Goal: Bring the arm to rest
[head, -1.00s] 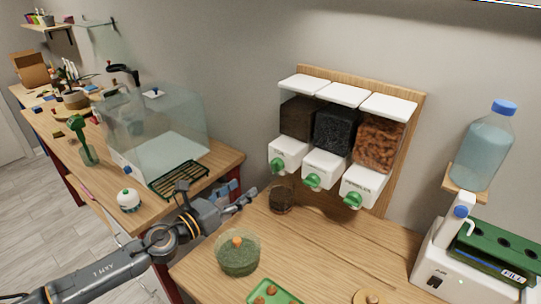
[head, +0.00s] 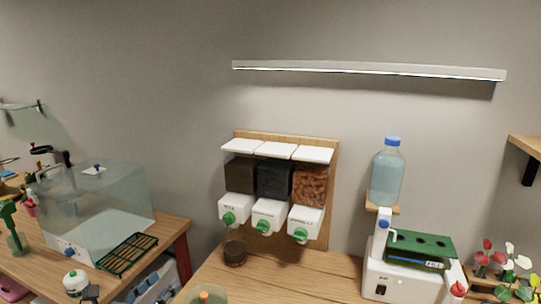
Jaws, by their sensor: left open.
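My left gripper (head: 90,293) shows only as a small dark grey piece at the bottom left edge of the head view. It is open, and I see nothing held in it. It is just below the small white round pot with a green top (head: 76,282), in front of the left bench; whether they touch cannot be told. The rest of the left arm is out of the picture. My right gripper is not in view.
A glass tank (head: 97,215) and a green rack (head: 128,254) stand on the left bench. Three dispensers (head: 269,214) hang above a dark-filled jar (head: 235,252). A glass bowl (head: 203,297) is cut off below. A white machine (head: 405,284) and bottle (head: 387,172) stand right.

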